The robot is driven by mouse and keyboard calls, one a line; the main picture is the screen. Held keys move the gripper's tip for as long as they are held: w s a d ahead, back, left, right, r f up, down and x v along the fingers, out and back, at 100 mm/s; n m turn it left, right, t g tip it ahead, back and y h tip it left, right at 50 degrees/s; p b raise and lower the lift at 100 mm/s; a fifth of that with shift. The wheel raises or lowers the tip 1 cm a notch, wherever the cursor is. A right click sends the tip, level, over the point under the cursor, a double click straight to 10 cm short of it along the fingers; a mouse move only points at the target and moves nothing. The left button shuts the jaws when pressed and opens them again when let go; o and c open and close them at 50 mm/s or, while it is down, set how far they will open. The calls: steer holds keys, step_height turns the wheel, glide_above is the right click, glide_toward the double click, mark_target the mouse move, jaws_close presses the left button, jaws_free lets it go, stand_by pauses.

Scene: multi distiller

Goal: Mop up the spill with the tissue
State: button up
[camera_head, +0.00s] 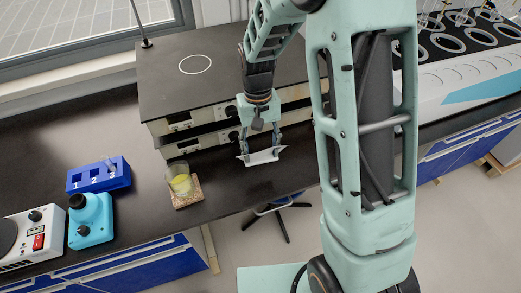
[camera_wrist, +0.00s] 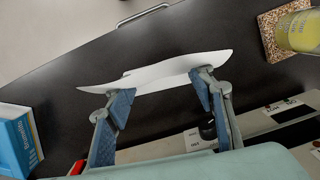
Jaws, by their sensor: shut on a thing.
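My gripper (camera_head: 261,150) is over the dark bench, in front of the hotplate unit, and its fingers point down. It holds a white tissue (camera_head: 263,157), which spans between the two fingertips. In the wrist view the tissue (camera_wrist: 150,74) is a thin, slightly curled sheet across both fingertips, above the black bench top. No spill can be made out on the bench in either view; the tissue and arm hide part of the surface.
A beaker of yellow liquid (camera_head: 180,181) stands on a cork mat (camera_head: 188,200) left of my gripper. A wide hotplate unit (camera_head: 215,65) is behind. A blue numbered rack (camera_head: 98,176) and a teal device (camera_head: 91,222) stand further left. The bench's front edge is close.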

steer(key=shift+r+p, duration=2.85)
steer(key=shift+r, duration=1.15)
